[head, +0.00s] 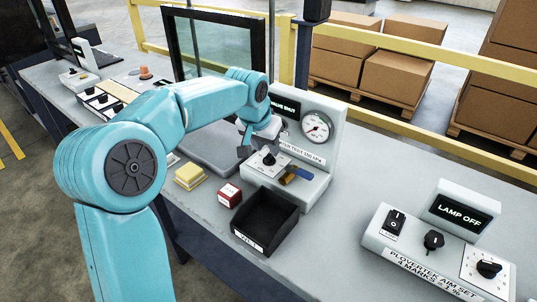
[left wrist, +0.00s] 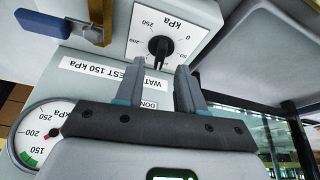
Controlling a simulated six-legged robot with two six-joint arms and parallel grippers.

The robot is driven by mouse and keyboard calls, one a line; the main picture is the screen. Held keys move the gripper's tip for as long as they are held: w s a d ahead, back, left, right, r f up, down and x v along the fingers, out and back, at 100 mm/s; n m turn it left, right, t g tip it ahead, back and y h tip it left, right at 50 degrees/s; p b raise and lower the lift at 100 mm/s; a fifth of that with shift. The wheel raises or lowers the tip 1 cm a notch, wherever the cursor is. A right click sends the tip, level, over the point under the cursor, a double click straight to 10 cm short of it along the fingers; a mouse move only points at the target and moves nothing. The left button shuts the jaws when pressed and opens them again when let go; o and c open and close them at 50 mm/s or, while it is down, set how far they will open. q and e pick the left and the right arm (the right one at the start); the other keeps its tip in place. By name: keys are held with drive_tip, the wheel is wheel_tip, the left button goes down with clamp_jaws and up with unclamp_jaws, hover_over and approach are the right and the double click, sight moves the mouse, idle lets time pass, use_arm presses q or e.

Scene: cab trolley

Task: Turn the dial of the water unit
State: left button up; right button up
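The water unit (head: 332,158) is a pale grey box with an upright panel, a round gauge (head: 317,127) and a display that seems to read "VALVE SHUT". Its black dial (head: 268,158) sits on a white kPa scale plate on the lower part. The dial also shows in the left wrist view (left wrist: 158,48), upside down. My left gripper (left wrist: 160,64) is open, with its two fingers apart and the dial showing between and just past the tips. I cannot tell whether they touch it. In the head view the left gripper (head: 258,146) hangs just above the dial. My right gripper is not in view.
A brass valve with a blue handle (head: 298,174) lies beside the dial. A black bin (head: 266,218), a red box (head: 230,194) and yellow blocks (head: 189,176) stand in front. A lamp unit (head: 440,245) is at right. Bench between the units is clear.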

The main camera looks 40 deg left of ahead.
sight(270, 154)
use_arm(q)
drive_tip(key=shift+x, duration=1.7)
clamp_jaws()
drive_tip(key=shift+r, duration=0.1)
